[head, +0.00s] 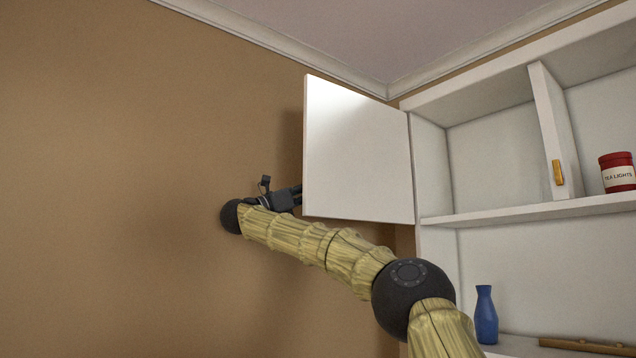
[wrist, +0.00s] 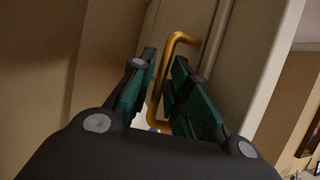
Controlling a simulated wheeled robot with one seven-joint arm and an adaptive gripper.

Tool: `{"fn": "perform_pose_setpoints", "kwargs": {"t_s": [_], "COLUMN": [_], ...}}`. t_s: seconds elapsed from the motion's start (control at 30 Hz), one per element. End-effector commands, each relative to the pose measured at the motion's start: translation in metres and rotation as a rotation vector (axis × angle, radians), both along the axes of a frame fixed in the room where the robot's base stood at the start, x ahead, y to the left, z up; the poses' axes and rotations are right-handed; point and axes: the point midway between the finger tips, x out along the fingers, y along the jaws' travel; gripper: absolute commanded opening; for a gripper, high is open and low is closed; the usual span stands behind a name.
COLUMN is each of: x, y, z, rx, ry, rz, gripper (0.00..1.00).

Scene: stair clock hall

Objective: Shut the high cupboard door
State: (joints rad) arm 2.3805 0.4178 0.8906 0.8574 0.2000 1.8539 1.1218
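The high cupboard's white door (head: 358,150) stands swung wide open in the head view, hinged at its right edge to the cupboard (head: 432,165). My gripper (head: 298,194) is at the door's lower left edge, partly hidden behind it. In the wrist view my gripper (wrist: 165,57) is open, its green-padded fingers apart. A bent brass handle (wrist: 182,38) shows between and just beyond the fingers, in front of a pale panel (wrist: 220,85). I cannot tell whether the fingers touch the handle.
A white upright panel (head: 553,130) with a brass piece (head: 558,172) stands in the cupboard. A red tea lights tin (head: 617,172) is on the shelf (head: 540,211). A blue vase (head: 486,315) and a wooden rod (head: 585,346) are below. A brown wall (head: 140,150) lies left.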

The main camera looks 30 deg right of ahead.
Motion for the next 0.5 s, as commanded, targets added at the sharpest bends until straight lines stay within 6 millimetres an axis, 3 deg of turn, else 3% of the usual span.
{"fn": "perform_pose_setpoints", "kwargs": {"t_s": [0.2, 0.5], "x": [-0.0022, -0.0023], "y": [-0.0121, -0.0133], "z": [0.0057, 0.0054], "rx": [-0.001, -0.001], "ry": [0.000, -0.001], "rz": [0.000, 0.000], "gripper": [0.18, 0.18]}}
